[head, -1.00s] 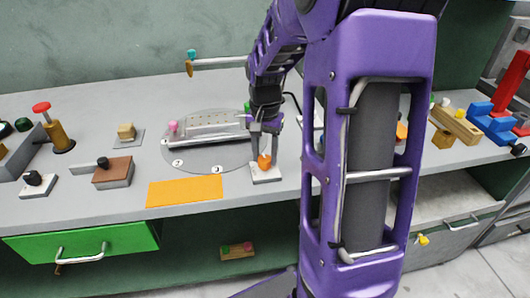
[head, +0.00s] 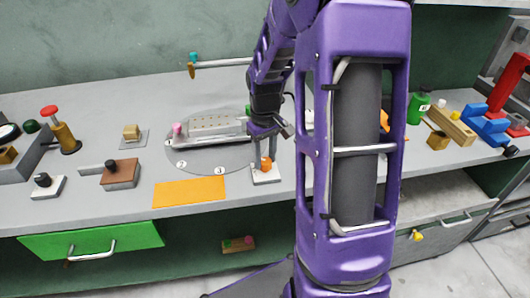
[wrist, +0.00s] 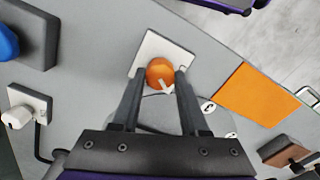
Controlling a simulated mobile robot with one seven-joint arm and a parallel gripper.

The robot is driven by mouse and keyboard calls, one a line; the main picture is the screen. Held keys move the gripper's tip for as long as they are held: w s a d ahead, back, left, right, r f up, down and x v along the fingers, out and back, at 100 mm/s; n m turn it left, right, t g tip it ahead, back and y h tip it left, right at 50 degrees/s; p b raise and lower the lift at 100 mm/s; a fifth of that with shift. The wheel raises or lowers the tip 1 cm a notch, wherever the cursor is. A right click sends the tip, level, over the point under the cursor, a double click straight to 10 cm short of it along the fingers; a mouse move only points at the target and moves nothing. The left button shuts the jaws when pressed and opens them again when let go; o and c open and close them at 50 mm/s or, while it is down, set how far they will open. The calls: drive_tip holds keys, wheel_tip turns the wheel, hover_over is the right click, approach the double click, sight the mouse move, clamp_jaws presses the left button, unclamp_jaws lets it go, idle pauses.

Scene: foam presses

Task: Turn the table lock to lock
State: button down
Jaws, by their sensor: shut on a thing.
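The table lock is an orange round knob (head: 266,165) on a white square plate (head: 268,178) near the front edge of the bench. In the wrist view the knob (wrist: 158,70) has a pale pointer mark that points down and right, toward the gripper's base. My gripper (head: 264,160) comes down from above. Its two dark fingers (wrist: 160,75) stand on either side of the knob and are shut on it. The fingers partly cover the plate in the wrist view (wrist: 150,46).
A grey numbered turntable disc (head: 185,155) with a long metal fixture lies left of the lock. An orange mat (head: 190,191) lies in front of it. A brown block (head: 121,174) and a red-topped post (head: 62,130) stand further left. A green drawer (head: 90,240) is below the bench.

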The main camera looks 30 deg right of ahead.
sight(265, 160)
drive_tip(key=n+p, duration=0.2)
drive_tip(key=n, duration=0.4)
drive_tip(key=shift+r+p, duration=0.1)
drive_tip(key=shift+p, duration=0.3)
drive_tip(key=shift+n, duration=0.4)
drive_tip(key=shift+c, duration=2.1)
unclamp_jaws()
wheel_tip(265, 160, up, 17)
drive_tip(key=p, duration=0.1)
drive_tip(key=shift+r, duration=0.15)
